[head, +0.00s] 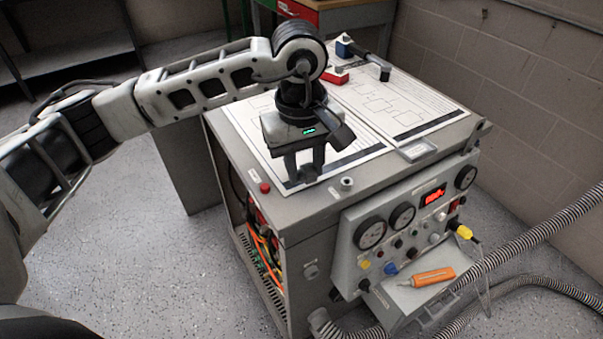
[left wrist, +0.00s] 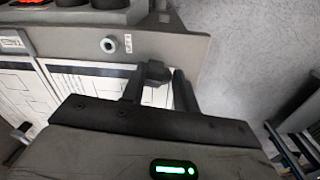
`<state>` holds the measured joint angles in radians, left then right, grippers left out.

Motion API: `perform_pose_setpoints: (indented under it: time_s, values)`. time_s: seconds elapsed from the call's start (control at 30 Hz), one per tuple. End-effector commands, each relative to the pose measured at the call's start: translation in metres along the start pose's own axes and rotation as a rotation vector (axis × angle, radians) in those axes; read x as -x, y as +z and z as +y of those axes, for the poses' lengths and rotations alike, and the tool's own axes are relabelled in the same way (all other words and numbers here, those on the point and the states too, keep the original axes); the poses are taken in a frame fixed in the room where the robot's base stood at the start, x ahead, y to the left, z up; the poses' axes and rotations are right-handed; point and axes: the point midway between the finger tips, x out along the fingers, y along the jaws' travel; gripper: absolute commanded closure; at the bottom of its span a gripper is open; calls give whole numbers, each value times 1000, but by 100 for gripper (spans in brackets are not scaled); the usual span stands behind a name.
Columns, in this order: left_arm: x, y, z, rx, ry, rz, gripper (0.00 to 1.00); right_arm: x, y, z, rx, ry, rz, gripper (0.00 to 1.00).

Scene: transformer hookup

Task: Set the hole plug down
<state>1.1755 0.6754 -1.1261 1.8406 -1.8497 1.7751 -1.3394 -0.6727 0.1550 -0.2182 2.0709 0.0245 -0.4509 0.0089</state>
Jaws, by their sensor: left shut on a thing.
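My left gripper (head: 304,178) is over the diagram sheet on the cabinet top, pointing down, near the front left corner. In the left wrist view its two dark fingers (left wrist: 158,90) stand a little apart. A small dark block, which I take to be the hole plug (left wrist: 155,71), sits between their tips. I cannot tell whether the plug touches the top. A round metal fitting with a dark centre (head: 347,184) is set in the cabinet top, to the right of the gripper; it also shows in the left wrist view (left wrist: 107,45). My right gripper is out of view.
The cabinet top (head: 312,203) has printed diagram sheets (head: 405,105) and a red knob (head: 265,187). A red block (head: 335,77) and a black-handled tool (head: 378,65) are at the back. Below are a gauge panel (head: 352,262), an orange tool (head: 432,277) on a shelf, and grey hoses (head: 545,232).

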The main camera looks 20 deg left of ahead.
Motion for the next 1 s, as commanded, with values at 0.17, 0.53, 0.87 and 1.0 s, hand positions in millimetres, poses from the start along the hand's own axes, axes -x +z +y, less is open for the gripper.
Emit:
perform_pose_setpoints:
  time_s: [0.17,0.53,0.87,1.0]
  values:
    - [-8,-7,-2,1,0,-1,97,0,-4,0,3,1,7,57]
    - [-45,-11,-4,-1,2,0,97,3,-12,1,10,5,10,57]
    - [-46,-11,-4,0,1,0,48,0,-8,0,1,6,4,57]
    - [-46,-11,-4,0,1,0,48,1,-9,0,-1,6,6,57]
